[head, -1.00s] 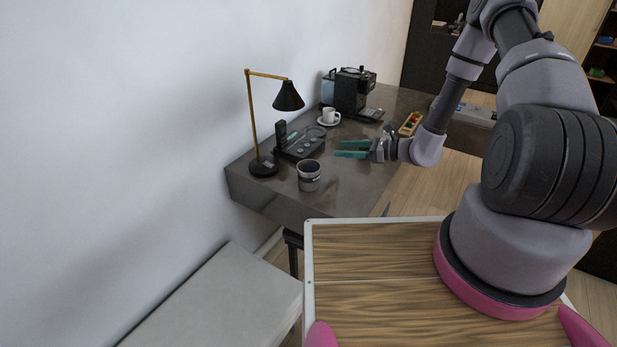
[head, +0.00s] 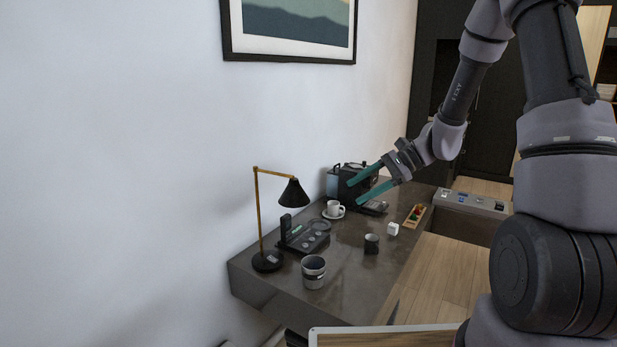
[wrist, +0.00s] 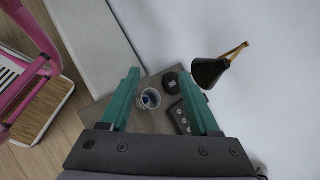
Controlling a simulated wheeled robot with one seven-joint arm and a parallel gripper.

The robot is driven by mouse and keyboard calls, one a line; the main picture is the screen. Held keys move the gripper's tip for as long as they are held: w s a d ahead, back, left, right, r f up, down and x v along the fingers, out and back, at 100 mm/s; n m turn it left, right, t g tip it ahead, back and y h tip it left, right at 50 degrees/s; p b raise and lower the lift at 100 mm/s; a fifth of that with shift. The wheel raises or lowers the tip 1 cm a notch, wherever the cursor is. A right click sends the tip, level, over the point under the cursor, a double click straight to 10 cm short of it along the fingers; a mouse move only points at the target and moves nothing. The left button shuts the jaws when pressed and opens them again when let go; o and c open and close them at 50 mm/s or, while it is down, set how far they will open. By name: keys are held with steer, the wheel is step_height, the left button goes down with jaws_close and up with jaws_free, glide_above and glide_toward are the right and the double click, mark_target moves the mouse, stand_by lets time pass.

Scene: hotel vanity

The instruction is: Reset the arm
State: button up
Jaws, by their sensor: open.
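My gripper (head: 355,192) is open and empty, raised above the dark vanity top (head: 350,275). In the head view its two teal fingers point left, in front of the coffee machine (head: 336,184). In the wrist view the fingers (wrist: 158,76) are spread wide with nothing between their tips. Below and beyond them, a grey cup (wrist: 149,99) and the black lamp shade (wrist: 208,70) show. The arm reaches in from the right of the head view.
On the vanity stand a desk lamp (head: 257,215), a phone (head: 288,232), a grey cup (head: 313,271), a small dark cup (head: 371,244), a white cube (head: 393,229), a white cup on a saucer (head: 334,209) and a wooden tray (head: 408,222). A framed picture (head: 290,58) hangs above.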

steer(key=s+d+r+n+t+h, duration=0.3)
steer(key=s+d+r+h, duration=0.1)
steer(key=s+r, duration=0.5)
steer(key=s+d+r+n+t+h, duration=0.4)
steer(key=s+d+r, duration=0.3)
steer(key=r, duration=0.5)
steer(key=s+h, duration=0.1)
steer(key=s, duration=0.1)
steer(key=shift+s+r+n, duration=0.3)
steer(key=shift+s+r, duration=0.05)
steer(key=shift+s, duration=0.05)
